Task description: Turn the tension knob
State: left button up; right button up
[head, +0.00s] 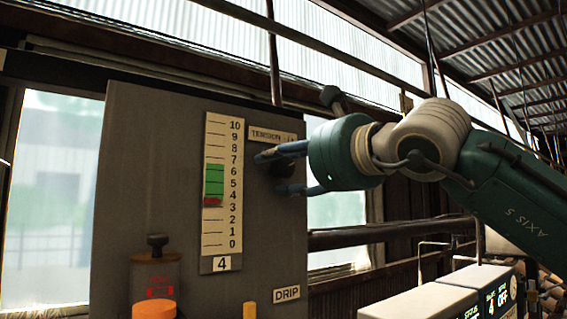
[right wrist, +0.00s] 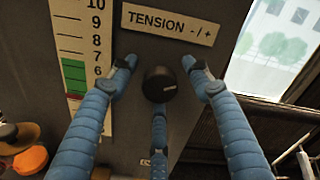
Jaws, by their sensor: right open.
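The tension knob (right wrist: 158,84) is round and black, on a dark panel under the "TENSION - / +" label (right wrist: 170,23). In the head view the right gripper (head: 272,173) reaches the panel from the right. The scale (head: 221,240) runs 0 to 10, with a green band, a red mark near 4 and a "4" below. My left gripper is not in view.
The panel (head: 130,200) also carries a "DRIP" label (head: 286,294). An orange knob (head: 154,309) and a dark-topped container (head: 157,270) stand at its lower left.

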jog(key=c, duration=1.2)
jog(key=shift+o, duration=0.2)
jog(key=shift+r+b, duration=0.1)
jog(key=shift+b, duration=0.3)
